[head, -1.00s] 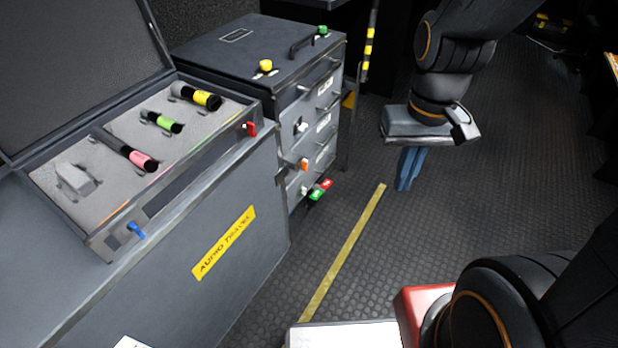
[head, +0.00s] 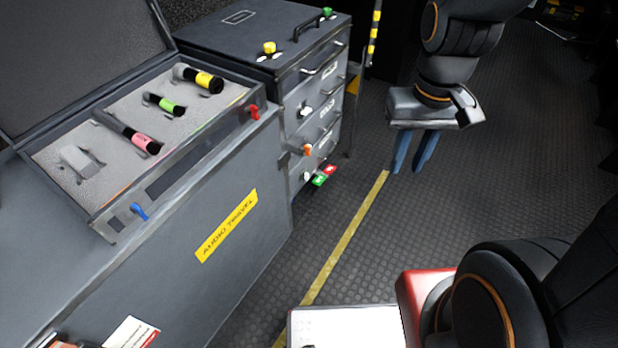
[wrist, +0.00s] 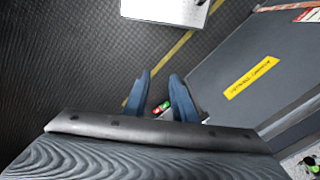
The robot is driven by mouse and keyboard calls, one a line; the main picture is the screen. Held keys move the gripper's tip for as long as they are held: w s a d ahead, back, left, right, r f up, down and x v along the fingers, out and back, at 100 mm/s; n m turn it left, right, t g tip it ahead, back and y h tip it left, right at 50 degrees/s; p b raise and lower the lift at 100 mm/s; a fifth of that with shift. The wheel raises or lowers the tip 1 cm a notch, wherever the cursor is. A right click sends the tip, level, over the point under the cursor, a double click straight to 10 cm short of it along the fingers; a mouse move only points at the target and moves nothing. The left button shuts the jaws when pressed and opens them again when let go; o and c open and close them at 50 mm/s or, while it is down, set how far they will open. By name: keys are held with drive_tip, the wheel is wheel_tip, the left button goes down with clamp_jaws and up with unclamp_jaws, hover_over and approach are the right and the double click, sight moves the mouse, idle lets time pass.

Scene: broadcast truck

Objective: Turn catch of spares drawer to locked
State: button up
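A grey drawer cabinet (head: 262,60) stands left of centre in the head view, its drawers stacked on its right-hand face. Small catches show on that face: a white one (head: 305,111), an orange one (head: 307,150) and a low white one (head: 306,176). A green and red marker (head: 323,176) sits beside the lowest catch; it also shows between my fingers in the wrist view (wrist: 161,107). The drawer labels are too small to read, so I cannot tell which is the spares drawer. My gripper (head: 411,168) is open and empty, pointing down, right of the cabinet and apart from it.
An open case (head: 190,150) with coloured cylinders lies on the grey bench at left, which bears a yellow label (head: 227,225). A yellow floor stripe (head: 345,240) runs beside the bench. A striped pole (head: 374,35) stands behind the cabinet.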

drive_tip(key=w+f+n+t+y+b, duration=0.1)
drive_tip(key=w+f+n+t+b, duration=0.25)
drive_tip(key=w+f+b, duration=1.15)
drive_tip(key=w+f+n+t+y+b, duration=0.15)
drive_tip(key=w+f+t+b, duration=0.5)
drive_tip(key=w+f, duration=1.5)
drive_tip(key=n+y+b, duration=0.4)
drive_tip(key=y+b, duration=0.4)
drive_tip(key=b, duration=0.8)
approach(306, 176)
drive_tip(key=w+d+r, duration=0.4)
drive_tip(key=r, duration=0.2)
wheel_tip(306, 176, down, 7)
drive_tip(key=s+a+n+y+b, duration=0.1)
drive_tip(key=s+a+y+b, duration=0.1)
drive_tip(key=y+b, duration=0.35)
drive_tip(key=w+a+h+b, duration=0.1)
drive_tip(key=w+a+b, duration=0.2)
drive_tip(key=a, duration=0.3)
drive_tip(key=shift+w+a+b, duration=0.25)
drive_tip(key=shift+w+b, duration=0.15)
drive_tip(key=shift+f, duration=0.15)
clamp_jaws()
